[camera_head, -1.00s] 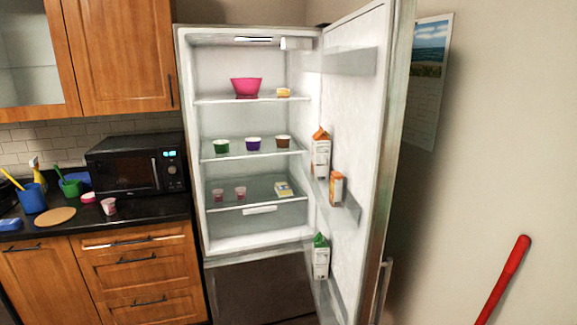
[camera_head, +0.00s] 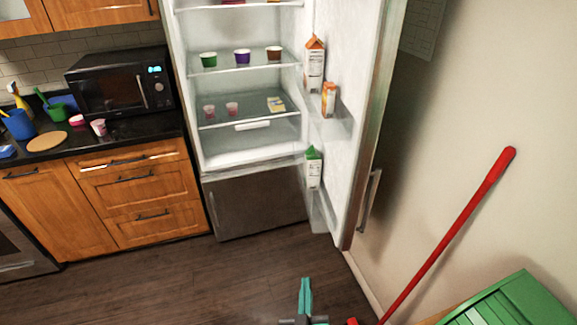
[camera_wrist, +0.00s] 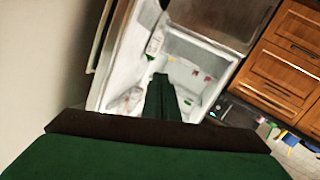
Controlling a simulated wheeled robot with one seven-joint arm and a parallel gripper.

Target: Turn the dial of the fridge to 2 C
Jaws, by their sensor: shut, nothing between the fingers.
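The fridge (camera_head: 251,200) stands in the middle of the head view with its upper door (camera_head: 358,150) swung open to the right. Its inside shelves show, but the top of the compartment is cut off, and I cannot see the dial now. My gripper (camera_head: 306,284) is at the bottom of the head view, in front of the fridge over the floor, with its teal fingers together and empty. In the wrist view, my gripper (camera_wrist: 158,78) points towards the open fridge (camera_wrist: 190,62), which appears upside down and well beyond the fingers.
Cartons (camera_head: 314,65) stand in the door racks, and small cups (camera_head: 242,56) on the shelves. The microwave (camera_head: 120,82) and counter (camera_head: 95,137) are left. A red pole (camera_head: 450,235) leans by the right wall near a green box (camera_head: 500,305). The floor (camera_head: 190,275) before the fridge is clear.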

